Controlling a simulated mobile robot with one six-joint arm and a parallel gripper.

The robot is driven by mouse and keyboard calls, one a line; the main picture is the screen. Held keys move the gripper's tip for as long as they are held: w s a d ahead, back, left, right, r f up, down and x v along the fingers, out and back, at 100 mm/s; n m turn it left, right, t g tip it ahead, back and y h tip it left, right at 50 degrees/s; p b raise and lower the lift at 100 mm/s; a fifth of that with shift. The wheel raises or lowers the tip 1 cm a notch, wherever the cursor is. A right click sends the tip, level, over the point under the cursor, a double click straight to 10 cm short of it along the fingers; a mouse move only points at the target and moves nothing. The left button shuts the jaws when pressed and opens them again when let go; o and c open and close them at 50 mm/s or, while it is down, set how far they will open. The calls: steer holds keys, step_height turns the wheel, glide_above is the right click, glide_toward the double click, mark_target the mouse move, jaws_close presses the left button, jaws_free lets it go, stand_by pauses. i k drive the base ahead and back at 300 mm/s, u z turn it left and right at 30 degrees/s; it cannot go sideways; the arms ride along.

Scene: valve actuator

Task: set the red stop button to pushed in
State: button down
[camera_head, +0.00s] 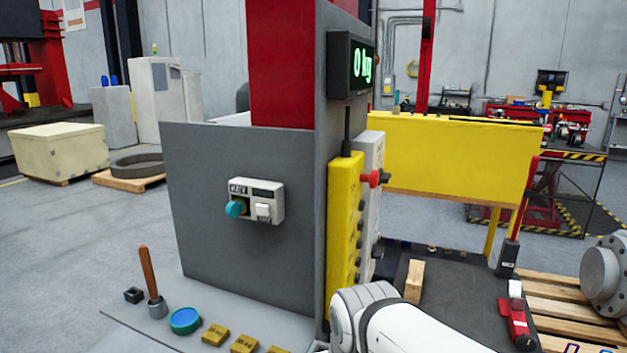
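A red knob (372,179), which looks like the stop button, sticks out near the upper part of a light grey control box (368,150). The box is seen nearly edge-on, beside a tall yellow control box (343,230) on the side of a grey cabinet. The knob is small here, and I cannot tell whether it is pushed in or out. A white link of my arm shows at the bottom centre, below the boxes. My gripper is not in view, so its distance from the knob cannot be seen.
A small panel (268,190) with a teal knob is on the cabinet front (200,230). A wooden block (414,281) and red tool (516,320) lie to the right.

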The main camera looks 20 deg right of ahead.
mark_target(374, 179)
steer(key=u, duration=0.35)
steer(key=k, duration=1.15)
steer(key=z, duration=0.55)
steer(key=i, duration=1)
steer(key=z, duration=0.05)
